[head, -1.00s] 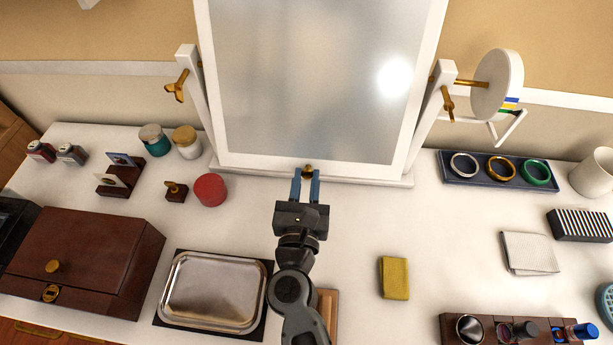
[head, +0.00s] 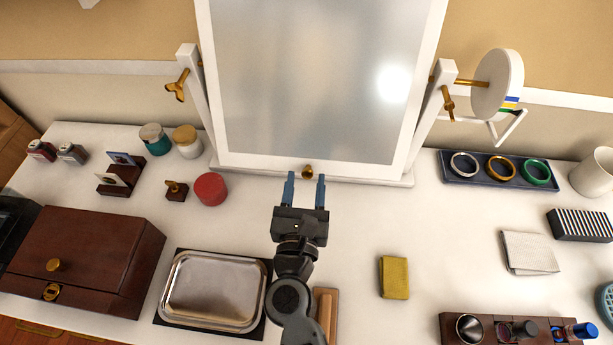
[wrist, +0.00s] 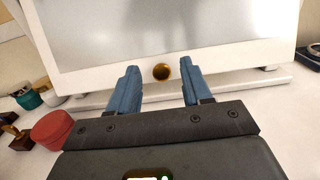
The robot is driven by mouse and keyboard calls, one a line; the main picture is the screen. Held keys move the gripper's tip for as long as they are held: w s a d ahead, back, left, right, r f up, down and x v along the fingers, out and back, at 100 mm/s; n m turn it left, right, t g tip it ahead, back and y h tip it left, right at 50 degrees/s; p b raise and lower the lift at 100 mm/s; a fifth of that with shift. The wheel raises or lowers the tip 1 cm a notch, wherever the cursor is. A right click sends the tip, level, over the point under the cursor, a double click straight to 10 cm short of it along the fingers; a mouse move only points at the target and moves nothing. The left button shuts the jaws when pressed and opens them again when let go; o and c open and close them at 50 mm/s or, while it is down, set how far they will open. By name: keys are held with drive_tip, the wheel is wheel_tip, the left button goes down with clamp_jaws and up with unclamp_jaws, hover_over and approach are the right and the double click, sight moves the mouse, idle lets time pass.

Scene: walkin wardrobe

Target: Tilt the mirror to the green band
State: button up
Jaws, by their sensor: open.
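The mirror (head: 310,80) is a white-framed tilting glass on a white stand. A small brass knob (head: 308,171) sits at the middle of its bottom frame edge; it also shows in the wrist view (wrist: 161,72). My gripper (head: 306,177) is open, its blue fingers just in front of and to either side of the knob, apart from it. At the right pivot is a white dial disc (head: 497,85) with coloured bands, blue, yellow and some green, near a white pointer bracket (head: 511,127). The small bands are hard to read. Brass wing screws (head: 177,86) are on both posts.
A red round box (head: 210,189) stands left of my gripper. A silver tray (head: 213,290) and a brown wooden box (head: 80,262) lie front left. A yellow cloth (head: 394,277) lies right, and a ring tray (head: 480,180) behind it. The counter between gripper and yellow cloth is clear.

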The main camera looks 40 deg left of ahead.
drive_tip(key=v, duration=0.6)
drive_tip(key=shift+b, duration=0.3)
drive_tip(key=s+d+r+n+t+h, duration=0.1)
drive_tip(key=s+d+n+h, duration=0.15)
drive_tip(key=d+n, duration=0.7)
drive_tip(key=s+d+r+n+t+h, duration=0.1)
drive_tip(key=s+d+n+h, duration=0.15)
drive_tip(key=d, duration=1.35)
drive_tip(key=s+d+r+n+g+h, duration=0.1)
drive_tip(key=s+d+r+n+h, duration=0.1)
drive_tip(key=s+d+r+n, duration=0.2)
drive_tip(key=s+d+r+n+g+h, duration=0.1)
drive_tip(key=s+d+r+n+h, duration=0.1)
drive_tip(key=s+d+r+n, duration=0.3)
drive_tip(key=shift+s+d+r+n+h, duration=0.25)
drive_tip(key=shift+s+d+n, duration=2.05)
drive_tip(key=shift+s+n, duration=1.8)
drive_tip(key=shift+w, duration=0.2)
